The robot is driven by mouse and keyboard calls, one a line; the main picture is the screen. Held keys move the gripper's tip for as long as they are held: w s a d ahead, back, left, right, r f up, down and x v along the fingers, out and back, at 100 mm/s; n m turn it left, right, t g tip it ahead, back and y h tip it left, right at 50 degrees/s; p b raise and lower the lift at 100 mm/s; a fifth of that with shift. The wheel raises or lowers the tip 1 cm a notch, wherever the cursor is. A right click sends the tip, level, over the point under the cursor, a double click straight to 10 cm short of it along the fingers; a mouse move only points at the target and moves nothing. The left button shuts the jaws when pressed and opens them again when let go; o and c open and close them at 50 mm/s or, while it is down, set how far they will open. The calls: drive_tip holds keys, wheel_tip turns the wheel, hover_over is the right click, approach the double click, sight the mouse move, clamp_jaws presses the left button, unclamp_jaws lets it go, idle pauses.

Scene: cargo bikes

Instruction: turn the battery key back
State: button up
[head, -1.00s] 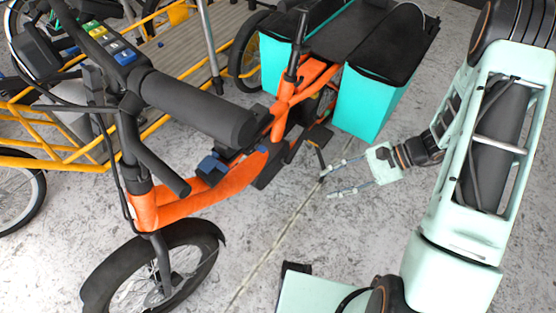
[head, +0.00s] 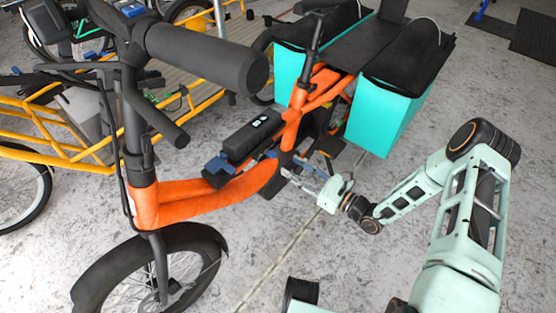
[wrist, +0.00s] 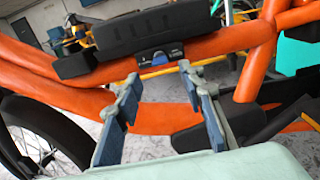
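The black battery (head: 252,138) sits on the orange bike frame (head: 200,198). In the wrist view, the battery (wrist: 130,35) lies along the top of the frame tube. Just below it is a dark lock plate with a small blue key (wrist: 158,61), roughly in line with the gap between my fingers. My gripper (head: 292,168) is beside the bike frame in the head view. In the wrist view, my gripper (wrist: 160,73) is open and empty, with one blue-padded finger on each side. The fingertips appear short of the key. The key cannot be made out in the head view.
Turquoise cargo bags (head: 385,115) hang at the bike's rear, behind my gripper. The black front wheel (head: 150,275) and handlebar grip (head: 205,55) are on the left. A yellow-framed cargo bike (head: 55,150) stands behind.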

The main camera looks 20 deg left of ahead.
sight(276, 156)
drive_tip(key=b+x, duration=0.1)
drive_tip(key=x, duration=0.5)
drive_tip(key=shift+w+a, duration=0.15)
drive_tip(key=shift+a, duration=0.25)
clamp_jaws()
